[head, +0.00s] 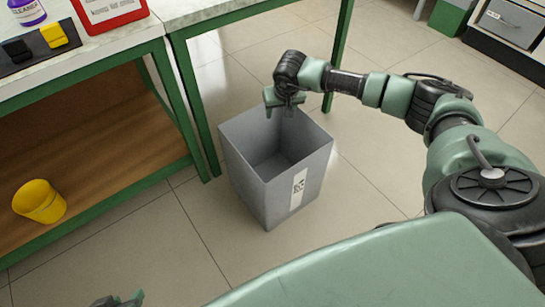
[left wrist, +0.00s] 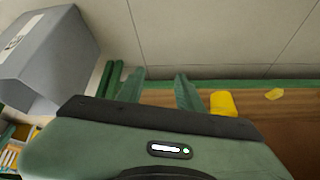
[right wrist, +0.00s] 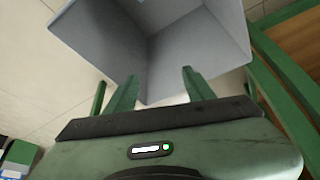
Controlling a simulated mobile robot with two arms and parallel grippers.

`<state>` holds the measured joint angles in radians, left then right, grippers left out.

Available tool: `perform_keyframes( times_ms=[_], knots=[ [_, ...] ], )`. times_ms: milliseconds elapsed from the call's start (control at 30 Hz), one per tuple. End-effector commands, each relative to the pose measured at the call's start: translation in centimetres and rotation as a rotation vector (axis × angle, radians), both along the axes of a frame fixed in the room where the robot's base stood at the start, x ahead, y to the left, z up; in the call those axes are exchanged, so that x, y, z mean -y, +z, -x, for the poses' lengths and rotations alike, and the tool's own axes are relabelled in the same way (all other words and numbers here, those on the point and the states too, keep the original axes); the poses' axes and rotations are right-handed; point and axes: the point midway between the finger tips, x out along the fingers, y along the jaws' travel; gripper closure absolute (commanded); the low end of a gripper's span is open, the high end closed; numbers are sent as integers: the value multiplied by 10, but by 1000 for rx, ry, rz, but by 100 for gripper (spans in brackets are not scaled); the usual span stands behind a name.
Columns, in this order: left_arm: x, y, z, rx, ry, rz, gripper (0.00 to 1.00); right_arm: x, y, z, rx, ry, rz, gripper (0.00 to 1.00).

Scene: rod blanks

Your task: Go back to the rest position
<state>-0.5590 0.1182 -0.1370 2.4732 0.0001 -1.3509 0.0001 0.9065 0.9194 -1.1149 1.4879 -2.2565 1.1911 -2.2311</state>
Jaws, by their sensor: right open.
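My right gripper (head: 284,101) is over the far rim of a grey bin (head: 248,175) in the head view. In the right wrist view its two fingers (right wrist: 156,76) are apart with nothing between them, and the bin (right wrist: 190,55) opens beyond them. My left gripper (head: 122,301) shows only as a small part at the bottom edge of the head view. In the left wrist view its fingers (left wrist: 160,76) are apart and empty. The bin also shows at the upper left there (left wrist: 50,60).
A green-framed bench (head: 100,45) at the left holds a red-framed sign (head: 110,10), a bottle (head: 27,10), and a black and a yellow item (head: 54,35). A yellow cup (head: 39,201) is on its lower shelf. Tiled floor (head: 150,250) is clear around the bin.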

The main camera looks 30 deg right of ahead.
Motion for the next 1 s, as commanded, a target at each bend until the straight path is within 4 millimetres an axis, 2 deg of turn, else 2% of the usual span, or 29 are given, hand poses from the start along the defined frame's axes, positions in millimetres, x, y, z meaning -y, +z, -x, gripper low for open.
perform_keyframes(
  times_ms=[100,267,767,867,967,1000],
  knots=[
    [-6,-5,18,-82,7,-18,64,-2,15,5,0,0,-1,47],
    [-10,-9,31,-142,12,-30,64,-3,23,9,0,0,-1,47],
    [-10,-10,33,-152,13,-32,64,-4,24,9,0,0,-2,47],
    [-10,-10,33,-152,13,-32,64,-18,20,10,6,-1,-45,47],
    [-10,-10,33,-152,13,-32,64,-59,11,13,17,-8,-178,47],
    [-10,-10,33,-152,13,-32,64,-84,9,15,22,-17,-261,47]
  ],
)
